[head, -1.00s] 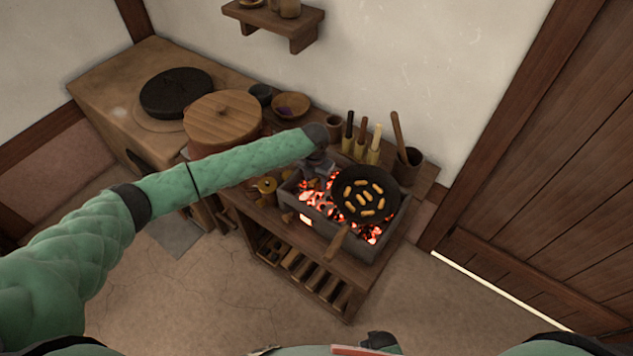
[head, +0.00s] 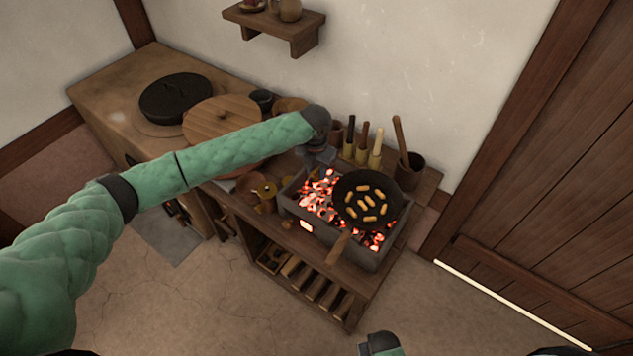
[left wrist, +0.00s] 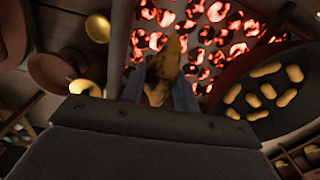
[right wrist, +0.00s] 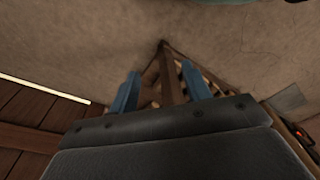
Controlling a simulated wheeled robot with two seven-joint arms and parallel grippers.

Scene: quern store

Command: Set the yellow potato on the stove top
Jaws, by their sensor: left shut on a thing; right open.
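The yellow potato (left wrist: 165,68), with a dark shaded side, is between the fingers of my left gripper (left wrist: 161,90), which is shut on it. In the left wrist view it shows against glowing coals; I cannot tell its height above them. In the head view my left gripper (head: 318,160) is at the back left of the brazier, and the potato is not clearly visible. The tan stove top (head: 112,88) is at the upper left, with a black lidded pot (head: 176,97) on it. My right gripper (right wrist: 160,92) is open and empty, above the floor.
The brazier (head: 348,250) holds red coals and a black pan (head: 366,200) with several yellow pieces. Utensils and a brown cup (head: 409,172) stand behind it. A wooden lid (head: 222,120) lies between brazier and stove top. A shelf (head: 274,22) hangs above.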

